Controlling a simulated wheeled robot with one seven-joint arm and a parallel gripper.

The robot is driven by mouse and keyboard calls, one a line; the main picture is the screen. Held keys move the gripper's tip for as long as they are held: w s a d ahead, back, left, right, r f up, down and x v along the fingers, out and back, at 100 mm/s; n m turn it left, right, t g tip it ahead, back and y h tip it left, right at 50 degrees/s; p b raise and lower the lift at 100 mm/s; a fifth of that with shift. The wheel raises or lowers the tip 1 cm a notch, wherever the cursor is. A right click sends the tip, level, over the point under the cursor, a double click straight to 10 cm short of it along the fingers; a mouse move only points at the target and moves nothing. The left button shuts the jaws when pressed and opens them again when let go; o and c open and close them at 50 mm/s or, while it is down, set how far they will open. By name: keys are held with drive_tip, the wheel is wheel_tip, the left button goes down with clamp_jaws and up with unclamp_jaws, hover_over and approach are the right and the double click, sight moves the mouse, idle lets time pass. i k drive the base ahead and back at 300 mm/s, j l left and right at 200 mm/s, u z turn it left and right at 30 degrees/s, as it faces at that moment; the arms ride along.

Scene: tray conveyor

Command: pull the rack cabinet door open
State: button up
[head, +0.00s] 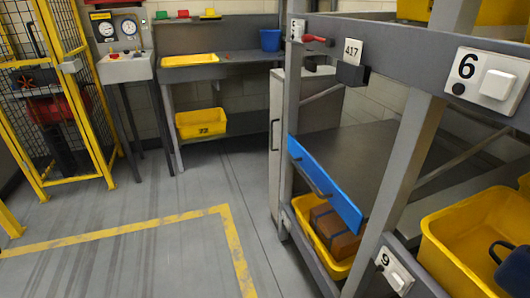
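A tall light-grey panel (276,165) with a dark vertical handle (274,135) stands at the far end of the rack, right of centre in the head view. It looks like the cabinet door. The rack's front post covers part of it, and I cannot tell whether it is shut or ajar. Nearer, the rack (410,130) has a blue front (322,184) with a dark bar handle, below a grey shelf surface. My gripper is not in view.
Yellow bins (474,240) sit low in the rack, one holding a brown box (335,232). A workbench (225,70) stands at the back, beside a gauge stand (125,68) and a yellow mesh cage (60,100). The floor at left centre is clear, with a yellow line (130,231).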

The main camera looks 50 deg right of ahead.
sight(277, 87)
drive_tip(key=z, duration=2.15)
drive_tip(key=i+j+u, duration=0.35)
drive_tip(key=i, duration=0.3)
drive_tip(key=i+j+u, duration=0.4)
drive_tip(key=i, duration=0.3)
drive_tip(key=i+l+u, duration=0.1)
drive_tip(key=i+u, duration=0.25)
drive_tip(key=i, duration=0.3)
